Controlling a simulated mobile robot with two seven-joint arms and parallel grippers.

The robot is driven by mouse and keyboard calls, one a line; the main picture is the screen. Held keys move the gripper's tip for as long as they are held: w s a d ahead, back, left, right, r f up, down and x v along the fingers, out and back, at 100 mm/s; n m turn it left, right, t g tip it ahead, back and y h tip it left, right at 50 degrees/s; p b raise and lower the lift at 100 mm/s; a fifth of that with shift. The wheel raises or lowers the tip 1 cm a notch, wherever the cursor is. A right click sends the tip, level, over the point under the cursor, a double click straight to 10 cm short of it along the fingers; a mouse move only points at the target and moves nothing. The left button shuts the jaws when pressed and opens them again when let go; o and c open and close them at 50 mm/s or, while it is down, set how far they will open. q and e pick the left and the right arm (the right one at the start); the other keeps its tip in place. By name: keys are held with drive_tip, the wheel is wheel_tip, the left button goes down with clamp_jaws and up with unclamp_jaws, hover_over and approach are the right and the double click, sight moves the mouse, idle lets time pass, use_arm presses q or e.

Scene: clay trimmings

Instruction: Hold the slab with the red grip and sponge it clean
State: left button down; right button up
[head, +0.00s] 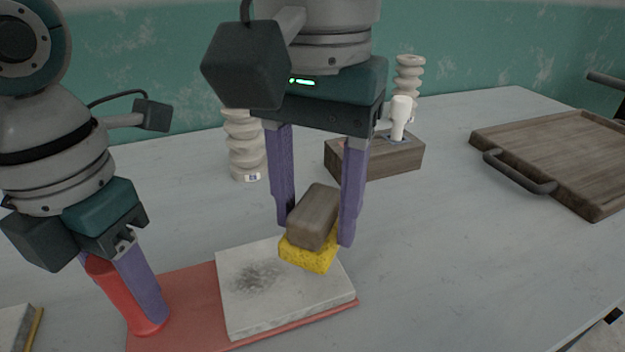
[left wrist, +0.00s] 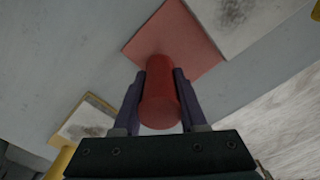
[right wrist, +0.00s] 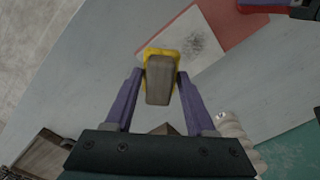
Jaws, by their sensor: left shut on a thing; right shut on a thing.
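The slab (head: 318,293) is pale, with a dark grey smudge left of its middle, and lies on a red board (head: 190,290). A red upright grip (head: 128,303) stands at the board's left end. My left gripper (head: 140,300) is shut on the red grip, which also shows in the left wrist view (left wrist: 160,97). My right gripper (head: 318,232) is shut on the wooden block handle (head: 314,217) of a yellow sponge (head: 309,253). The sponge is over the slab's far right part, beside the smudge; I cannot tell whether it touches. The handle also shows in the right wrist view (right wrist: 159,80).
A wooden box (head: 375,157) with a white piece in its top and a ribbed pale column (head: 244,150) stand behind. A wooden tray (head: 565,160) with a dark handle is at the right. Another smudged slab (left wrist: 88,120) lies left of the grip. Table between slab and tray is clear.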

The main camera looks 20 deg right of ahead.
sight(295, 257)
drive_tip(key=shift+f, duration=1.95)
drive_tip(key=shift+w+f, duration=0.15)
drive_tip(key=shift+f, duration=0.5)
use_arm(q)
drive_tip(key=shift+r, duration=0.1)
use_arm(e)
drive_tip(key=shift+w+r, duration=0.1)
drive_tip(key=shift+w, duration=1.8)
drive_tip(key=shift+s+a, duration=0.15)
drive_tip(key=shift+a, duration=0.95)
drive_tip(key=shift+s+d, duration=0.1)
drive_tip(key=shift+s, duration=1.9)
use_arm(q)
drive_tip(key=shift+d, duration=0.1)
use_arm(e)
drive_tip(key=shift+a, duration=0.85)
drive_tip(key=shift+w+a, duration=0.2)
drive_tip(key=shift+a, duration=0.05)
drive_tip(key=shift+w, duration=1.6)
drive_tip(key=shift+w+a, duration=0.35)
drive_tip(key=shift+s+a, duration=0.2)
drive_tip(key=shift+a, duration=0.45)
drive_tip(key=shift+s+d, duration=0.1)
drive_tip(key=shift+s, duration=1.85)
wheel_tip(295, 257, up, 8)
